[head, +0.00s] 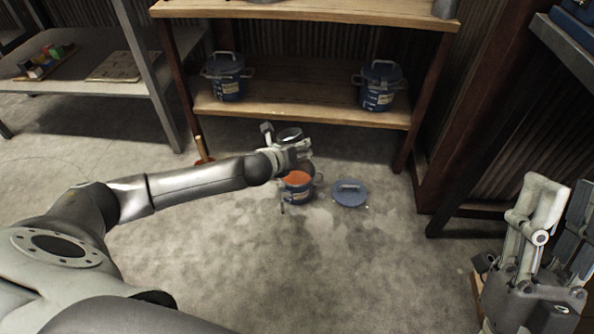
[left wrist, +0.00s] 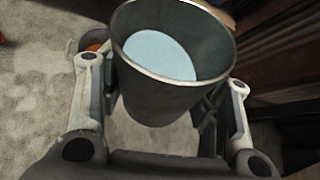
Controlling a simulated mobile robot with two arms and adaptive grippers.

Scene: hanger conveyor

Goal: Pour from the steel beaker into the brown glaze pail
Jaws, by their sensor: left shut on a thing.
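The steel beaker (head: 289,134) is held in my left gripper (head: 288,148), above the floor. In the left wrist view the beaker (left wrist: 165,98) sits between the two fingers, with pale blue liquid inside. The brown glaze pail (head: 299,193) is a blue pot on the floor with orange-brown glaze in its open top; my left gripper partly covers it, and the beaker appears just above and behind it. An edge of the pail (left wrist: 97,46) shows behind the left finger in the wrist view. My right gripper (head: 564,205) is at the right edge, fingers apart and empty.
A blue lid (head: 349,193) lies on the floor right of the pail. A wooden shelf (head: 300,112) behind holds two lidded blue pails (head: 227,78), (head: 379,87). A brush-like tool with a wooden handle (head: 201,148) stands left. The front floor is clear.

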